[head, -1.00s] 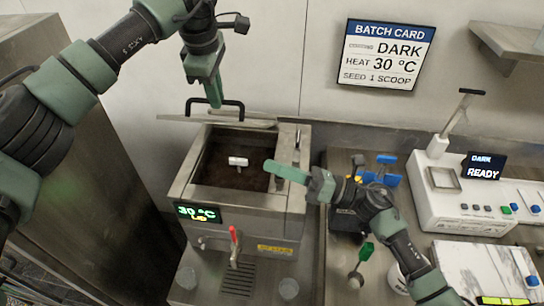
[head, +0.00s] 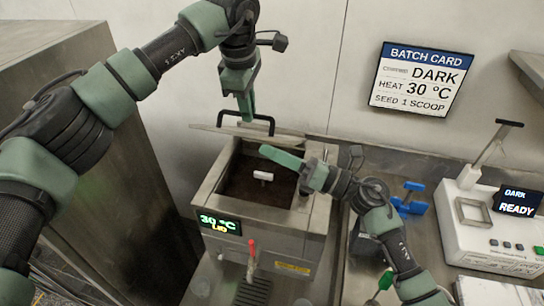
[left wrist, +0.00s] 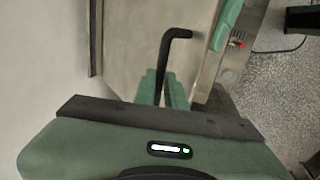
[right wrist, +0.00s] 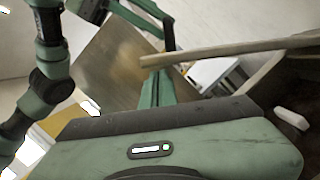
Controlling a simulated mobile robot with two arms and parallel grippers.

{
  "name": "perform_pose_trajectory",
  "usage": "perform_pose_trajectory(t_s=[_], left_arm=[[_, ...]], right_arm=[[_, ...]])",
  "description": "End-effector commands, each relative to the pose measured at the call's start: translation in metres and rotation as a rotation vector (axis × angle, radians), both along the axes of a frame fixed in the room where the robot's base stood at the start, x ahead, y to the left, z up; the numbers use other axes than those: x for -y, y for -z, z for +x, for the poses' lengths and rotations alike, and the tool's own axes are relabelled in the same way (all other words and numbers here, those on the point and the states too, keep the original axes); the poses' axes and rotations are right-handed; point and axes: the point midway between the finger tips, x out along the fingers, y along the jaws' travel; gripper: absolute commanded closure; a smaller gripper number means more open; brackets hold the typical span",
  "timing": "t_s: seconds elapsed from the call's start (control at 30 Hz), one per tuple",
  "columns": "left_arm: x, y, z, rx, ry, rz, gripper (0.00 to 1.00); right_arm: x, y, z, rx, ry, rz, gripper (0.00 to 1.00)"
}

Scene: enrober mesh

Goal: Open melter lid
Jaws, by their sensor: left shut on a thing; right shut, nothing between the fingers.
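The steel melter (head: 250,238) stands in the middle of the head view. Its lid (head: 285,142) is swung up at the back, seen almost edge-on. The dark tank inside (head: 238,187) is exposed, with a small white bar (head: 263,176) in it. My left gripper (head: 246,112) is shut on the black lid handle (head: 268,123), which also shows between its fingers in the left wrist view (left wrist: 172,60). My right gripper (head: 266,151) is shut and empty, over the tank near the lid's edge. I cannot tell whether it touches the lid.
The melter display (head: 219,224) reads 30 °C and LID. A red-handled tap (head: 251,250) is on its front. A batch card (head: 422,78) hangs on the wall. Blue clamp-like parts (head: 409,200) and a white machine (head: 480,227) reading READY stand right. A tall metal cabinet (head: 60,90) is left.

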Motion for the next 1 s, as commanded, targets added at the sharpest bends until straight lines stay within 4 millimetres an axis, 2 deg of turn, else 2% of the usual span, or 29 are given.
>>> perform_pose_trajectory(t_s=[0.1, 0.3, 0.5, 0.53, 0.6, 1.0], left_arm=[[0.0, 0.003, 0.002, 0.006, -0.005, -0.001, 1.0], [0.0, 0.004, 0.002, 0.004, -0.004, -0.001, 1.0], [0.0, 0.005, 0.001, -0.002, -0.003, 0.0, 1.0], [0.001, 0.006, 0.0, -0.003, -0.002, 0.001, 0.83], [0.0, 0.005, 0.0, -0.004, -0.002, 0.001, 0.67], [0.0, 0.003, 0.0, -0.001, -0.001, 0.0, 0.67]], right_arm=[[0.001, -0.001, 0.001, 0.001, 0.0, 0.0, 1.0], [0.004, -0.017, 0.011, 0.002, 0.002, 0.001, 1.0], [0.005, -0.019, 0.012, 0.005, 0.007, 0.006, 1.0], [0.005, -0.019, 0.012, 0.005, 0.008, 0.007, 1.0], [0.005, -0.02, 0.012, 0.006, 0.009, 0.007, 1.0], [0.006, -0.018, 0.012, 0.004, 0.01, 0.004, 1.0]])
